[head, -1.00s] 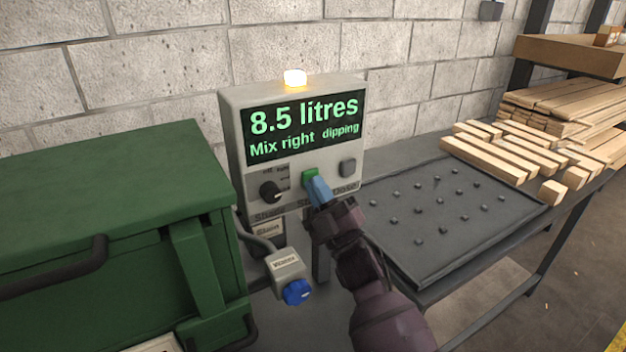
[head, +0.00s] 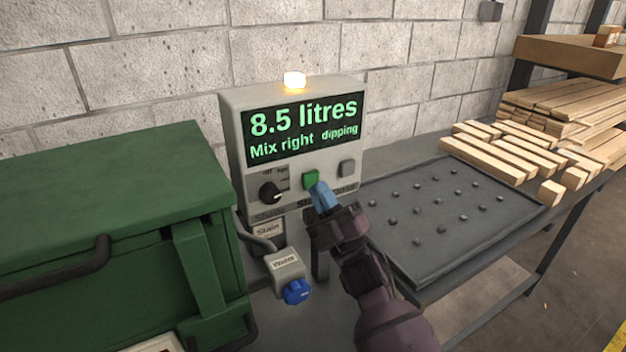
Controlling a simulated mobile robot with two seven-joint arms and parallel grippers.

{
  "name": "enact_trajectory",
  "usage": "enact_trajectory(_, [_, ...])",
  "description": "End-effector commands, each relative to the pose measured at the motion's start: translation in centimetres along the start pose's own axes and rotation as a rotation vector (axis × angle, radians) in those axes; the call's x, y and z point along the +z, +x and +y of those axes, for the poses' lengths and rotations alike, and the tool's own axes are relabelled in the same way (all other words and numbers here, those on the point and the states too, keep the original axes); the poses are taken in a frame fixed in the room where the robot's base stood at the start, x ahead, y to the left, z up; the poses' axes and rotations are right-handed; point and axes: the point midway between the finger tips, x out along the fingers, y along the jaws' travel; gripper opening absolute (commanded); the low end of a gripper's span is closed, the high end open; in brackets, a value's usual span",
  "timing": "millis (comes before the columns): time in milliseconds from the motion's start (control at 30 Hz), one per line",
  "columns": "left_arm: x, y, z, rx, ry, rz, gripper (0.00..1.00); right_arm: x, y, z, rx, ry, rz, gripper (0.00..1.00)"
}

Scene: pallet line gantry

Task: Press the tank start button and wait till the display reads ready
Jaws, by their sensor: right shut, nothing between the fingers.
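The control box (head: 235,130) stands behind the bench beside the green tank (head: 110,205). Its display (head: 303,129) reads "8.5 litres", "Mix right" and "dipping" in green letters. A lamp (head: 294,79) on top glows warm yellow-white. The green button (head: 310,179) sits below the display, between a black knob (head: 270,192) and a grey button (head: 347,167). My right gripper (head: 322,194) is shut and empty, its blue fingertips just below the green button and seemingly apart from it. The fingers partly cover the label under the button. My left gripper is not in view.
A blue valve knob (head: 297,291) sits low in front of the box. A dark studded tray (head: 440,220) lies on the bench to the right, with cut timber (head: 500,155) behind it. A block wall (head: 150,60) closes the back.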

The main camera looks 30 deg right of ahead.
Motion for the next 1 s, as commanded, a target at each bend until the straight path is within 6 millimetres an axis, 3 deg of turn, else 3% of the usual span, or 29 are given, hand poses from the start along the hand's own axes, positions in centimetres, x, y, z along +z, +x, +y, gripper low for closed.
enact_trajectory(300, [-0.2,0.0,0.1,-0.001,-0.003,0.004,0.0,-0.2,-0.2,0.2,0.0,0.0,0.0,0.0])
enact_trajectory(1000, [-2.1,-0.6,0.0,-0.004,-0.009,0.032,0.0,-2.5,-3.5,2.5,0.001,0.001,0.0,0.0])
